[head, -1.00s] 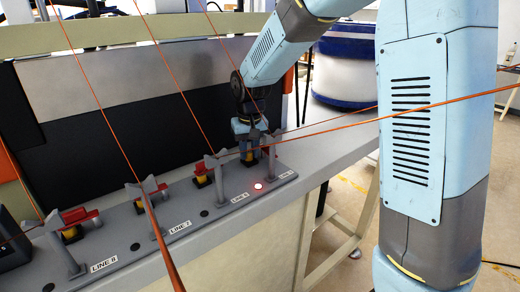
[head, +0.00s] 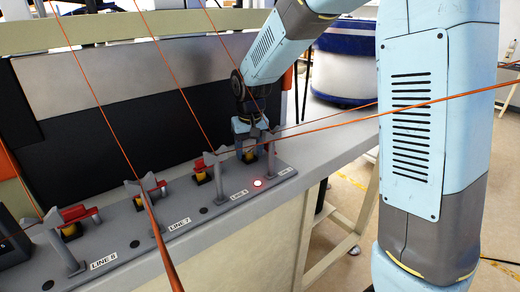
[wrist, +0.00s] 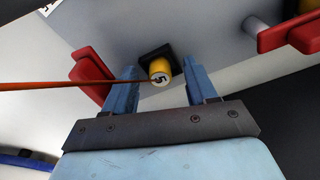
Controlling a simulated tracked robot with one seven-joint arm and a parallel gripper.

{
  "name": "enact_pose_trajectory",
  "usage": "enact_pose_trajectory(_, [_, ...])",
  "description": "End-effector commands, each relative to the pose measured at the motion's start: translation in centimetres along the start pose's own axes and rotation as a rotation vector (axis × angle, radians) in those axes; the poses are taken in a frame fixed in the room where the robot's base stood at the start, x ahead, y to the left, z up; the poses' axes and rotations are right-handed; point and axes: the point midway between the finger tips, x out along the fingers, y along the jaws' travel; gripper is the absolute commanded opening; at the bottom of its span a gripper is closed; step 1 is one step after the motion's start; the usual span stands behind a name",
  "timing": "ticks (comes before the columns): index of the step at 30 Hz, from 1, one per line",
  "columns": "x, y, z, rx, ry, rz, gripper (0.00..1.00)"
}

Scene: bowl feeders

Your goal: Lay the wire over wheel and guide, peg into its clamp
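My gripper (head: 249,150) is low over the rightmost station of the grey rail. In the wrist view its two fingers (wrist: 160,88) stand apart, with gaps on both sides of a yellow peg marked 5 (wrist: 160,72). The peg is at a black square clamp (wrist: 155,55); whether it is fully seated cannot be told. An orange wire (wrist: 60,85) runs from the left to the peg. A grey forked guide (head: 272,148) stands beside the gripper, partly hidden. A wheel cannot be made out clearly.
Neighbouring stations carry forked posts (head: 215,175), red brackets (head: 77,214) and yellow pegs (head: 203,176). Orange wires cross from above (head: 90,85) and to the right (head: 330,122). A red bracket (wrist: 88,75) is close beside the left finger. A light (head: 258,183) glows on the rail.

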Motion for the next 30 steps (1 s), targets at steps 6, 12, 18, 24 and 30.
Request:
enact_pose_trajectory(6, [-0.1, 0.0, 0.0, 0.000, 0.001, 0.000, 0.57])
enact_pose_trajectory(12, [-1.4, 0.0, -0.1, 0.000, 0.004, -0.001, 0.57])
enact_pose_trajectory(18, [-5.0, 0.0, -0.2, 0.000, 0.005, -0.001, 0.57])
enact_pose_trajectory(24, [-8.9, 0.1, -0.2, 0.001, 0.004, -0.001, 0.57])
enact_pose_trajectory(30, [-12.0, 0.1, -0.2, 0.000, 0.002, 0.000, 0.57])
